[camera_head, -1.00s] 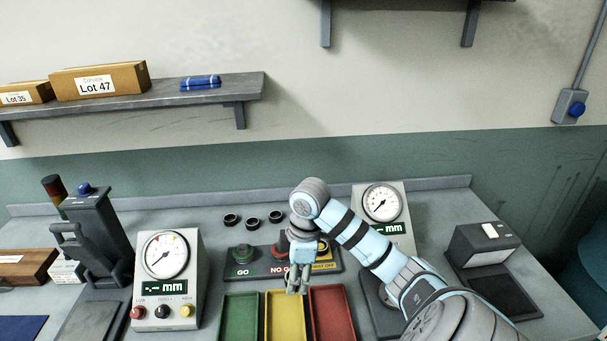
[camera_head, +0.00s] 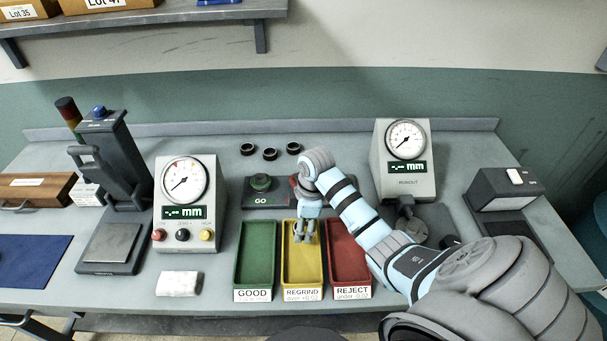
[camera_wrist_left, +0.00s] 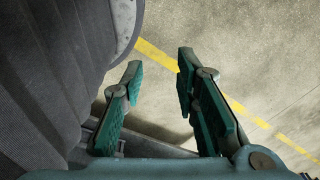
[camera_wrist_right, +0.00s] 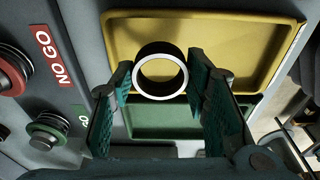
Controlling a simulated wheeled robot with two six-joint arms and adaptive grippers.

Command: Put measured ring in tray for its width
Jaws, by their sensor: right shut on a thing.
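My right gripper (camera_head: 304,236) is over the far half of the yellow REGRIND tray (camera_head: 303,279). In the right wrist view the right gripper (camera_wrist_right: 159,78) is shut on a dark ring (camera_wrist_right: 160,54) with a bright rim. The ring appears above the yellow tray (camera_wrist_right: 265,50), near its border with the green tray (camera_wrist_right: 170,118). The ring is not clear in the head view. The green GOOD tray (camera_head: 254,283) is at the left and the red REJECT tray (camera_head: 350,282) at the right. My left gripper (camera_wrist_left: 159,76) is open and empty, above the floor.
Several gauges stand behind: one with a dial (camera_head: 184,197) at left, a runout gauge (camera_head: 406,165) at right. Dark rings (camera_head: 270,154) lie at the back. The GO plug fixture (camera_head: 260,186) is behind the trays. A white cloth (camera_head: 179,284) lies at front left.

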